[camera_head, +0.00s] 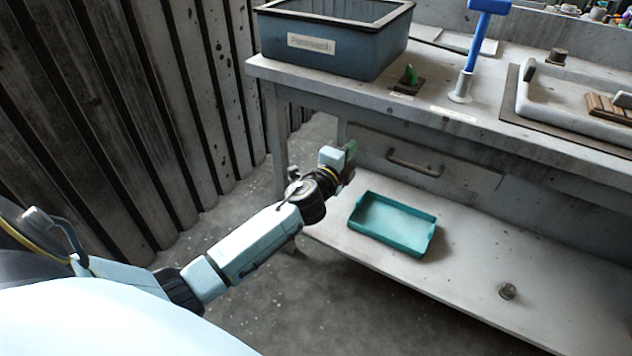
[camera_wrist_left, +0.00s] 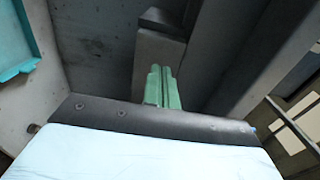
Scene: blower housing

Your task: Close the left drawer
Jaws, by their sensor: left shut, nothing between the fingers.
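The left drawer (camera_head: 460,172) is a grey front with a dark bar handle (camera_head: 415,163), under the worktop. From this angle I cannot tell whether it is flush or slightly out. My left gripper (camera_head: 350,150) is at the left end of the drawer front, left of the handle. I cannot tell whether it touches the drawer. In the left wrist view, its green fingers (camera_wrist_left: 162,88) are together with nothing between them, in front of grey surfaces. My right gripper is not in view.
The workbench (camera_head: 470,125) carries a blue-grey bin (camera_head: 340,45), a blue-handled tool (camera_head: 475,40) and a sink (camera_head: 560,98). A teal tray (camera_head: 394,222) and a small metal part (camera_head: 508,291) are on the lower shelf (camera_head: 450,290). A corrugated wall (camera_head: 130,110) stands at the left.

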